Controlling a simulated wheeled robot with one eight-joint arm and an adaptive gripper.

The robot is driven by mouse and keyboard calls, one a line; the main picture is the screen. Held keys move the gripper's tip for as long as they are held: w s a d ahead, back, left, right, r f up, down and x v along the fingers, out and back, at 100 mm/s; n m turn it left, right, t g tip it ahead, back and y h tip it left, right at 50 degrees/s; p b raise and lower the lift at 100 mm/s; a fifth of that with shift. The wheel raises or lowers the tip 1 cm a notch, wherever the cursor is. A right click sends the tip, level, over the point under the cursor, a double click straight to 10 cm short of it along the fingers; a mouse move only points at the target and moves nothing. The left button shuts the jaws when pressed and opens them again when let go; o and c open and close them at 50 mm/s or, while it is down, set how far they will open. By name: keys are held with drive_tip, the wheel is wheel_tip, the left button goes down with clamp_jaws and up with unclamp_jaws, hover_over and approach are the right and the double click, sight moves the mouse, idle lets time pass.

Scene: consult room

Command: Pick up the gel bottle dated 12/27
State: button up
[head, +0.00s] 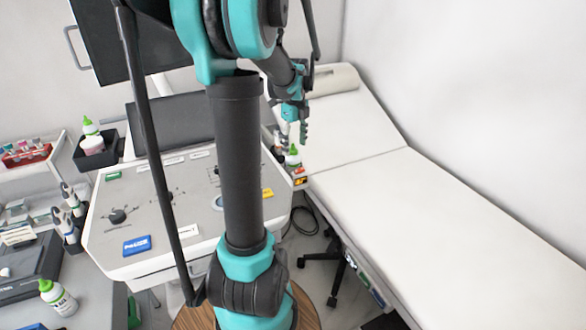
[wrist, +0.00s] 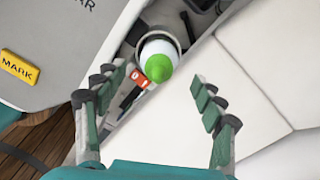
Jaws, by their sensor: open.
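A white gel bottle with a green cap (head: 293,157) stands in a holder at the right edge of the console, beside the couch. In the wrist view I look down on its green cap (wrist: 158,66), and the bottle sits in a round grey holder. My gripper (head: 296,128) is above this bottle, with its fingers (wrist: 158,82) spread to either side of the cap and empty. Other green-capped bottles show at the back left (head: 90,126) and the front left (head: 58,297). I cannot read a date on any bottle.
The console (head: 185,230) fills the middle, with a yellow MARK block (wrist: 19,68) on it. A red-labelled item (wrist: 158,68) lies against the holder. A dark monitor (head: 140,45) stands behind.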

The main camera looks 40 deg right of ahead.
sight(293, 156)
drive_tip(key=shift+w+a+f, duration=0.1)
drive_tip(key=shift+w+f, duration=0.05)
drive_tip(key=shift+f, duration=1.2)
drive_tip(key=shift+w+a+f, duration=0.1)
drive_tip(key=shift+f, duration=1.25)
drive_tip(key=shift+c, duration=0.2)
clamp_jaws()
drive_tip(key=shift+r, duration=0.1)
drive_tip(key=shift+r, duration=0.1)
